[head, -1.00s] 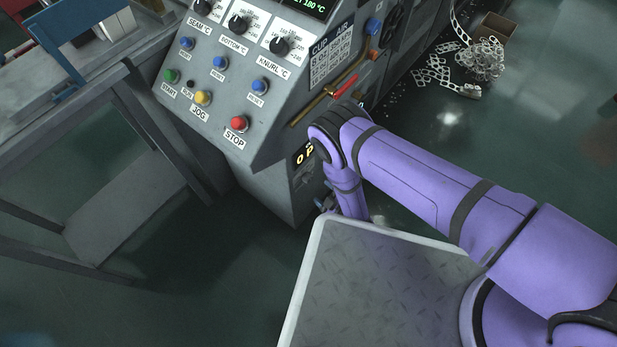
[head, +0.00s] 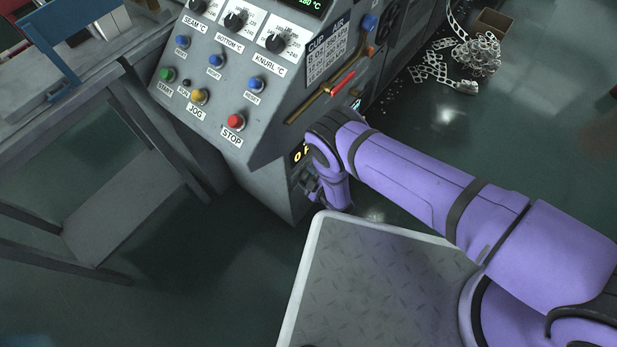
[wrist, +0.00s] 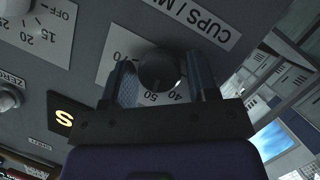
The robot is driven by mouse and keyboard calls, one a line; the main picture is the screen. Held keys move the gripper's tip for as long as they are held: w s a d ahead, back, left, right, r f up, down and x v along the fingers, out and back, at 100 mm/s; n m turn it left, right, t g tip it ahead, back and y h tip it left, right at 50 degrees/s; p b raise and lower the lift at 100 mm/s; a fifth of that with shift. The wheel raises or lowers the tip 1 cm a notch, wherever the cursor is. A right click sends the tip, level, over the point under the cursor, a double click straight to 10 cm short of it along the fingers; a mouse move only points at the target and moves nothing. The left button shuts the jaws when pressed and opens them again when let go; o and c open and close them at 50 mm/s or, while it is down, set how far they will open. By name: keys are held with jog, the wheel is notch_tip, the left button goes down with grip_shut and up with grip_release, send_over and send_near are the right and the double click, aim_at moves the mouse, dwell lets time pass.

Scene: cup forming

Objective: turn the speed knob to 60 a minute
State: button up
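The speed knob (wrist: 158,70) is a dark round knob on a grey panel, under a white "CUPS / M..." label (wrist: 203,20). Its white scale plate (wrist: 108,66) shows 40, 50 and part of 70; the 60 and the knob's pointer cannot be made out. My gripper (wrist: 160,78) has one finger on each side of the knob. A slim gap seems to show at the right finger, so it looks open around the knob. In the head view the speed knob is hidden and my gripper is mostly hidden beyond my purple arm.
The wrist view shows another dial (wrist: 14,8) and a ZERO knob (wrist: 10,98). In the head view, temperature knobs, coloured buttons and the red STOP button (head: 236,122) sit on the machine's sloped panel.

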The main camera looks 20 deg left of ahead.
jog(key=c, duration=0.6)
jog(key=shift+m, duration=0.3)
jog(key=shift+w+d+m+g, duration=0.1)
jog(key=shift+w+m+g, duration=0.05)
jog(key=shift+m+g, duration=0.55)
jog(key=shift+m+g+y, duration=0.5)
jog(key=shift+m+g, duration=0.3)
jog(key=shift+m, duration=0.6)
jog(key=o, duration=1)
jog(key=shift+c, duration=0.2)
